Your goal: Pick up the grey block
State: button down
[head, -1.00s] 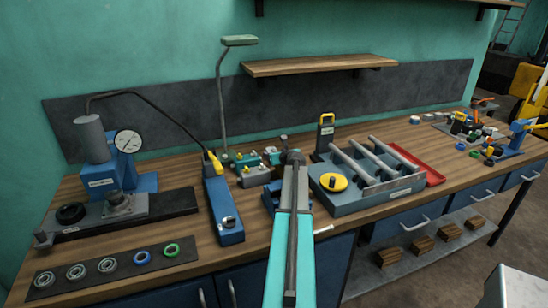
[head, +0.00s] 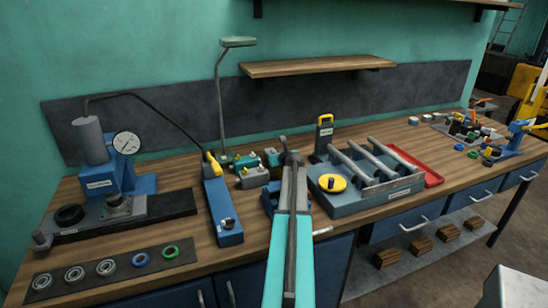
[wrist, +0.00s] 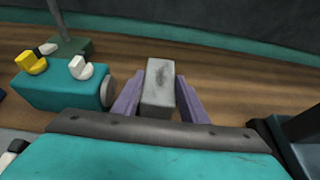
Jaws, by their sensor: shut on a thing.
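The grey block (wrist: 158,92) is a small, light grey block with a dark smudge on its top, in the middle of the wrist view. My gripper (wrist: 160,77) has its two purple fingers on either side of the block and is shut on it. The wooden bench top shows around and beyond the block in the wrist view; I cannot tell whether the block touches it. In the head view my arm reaches over the bench, and its end (head: 288,156) stands near the middle; the block is too small to make out surely there.
A teal block with yellow and white fittings (wrist: 62,88) stands close left of my gripper. A green lamp base (wrist: 70,46) is behind it. In the head view a blue fixture with grey bars (head: 350,201) lies right, and a long blue tool (head: 222,210) left.

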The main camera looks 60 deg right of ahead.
jog(key=shift+r, duration=0.15)
notch_tip(320, 180, up, 10)
jog(key=b, duration=0.1)
dwell(0.6)
dwell(0.5)
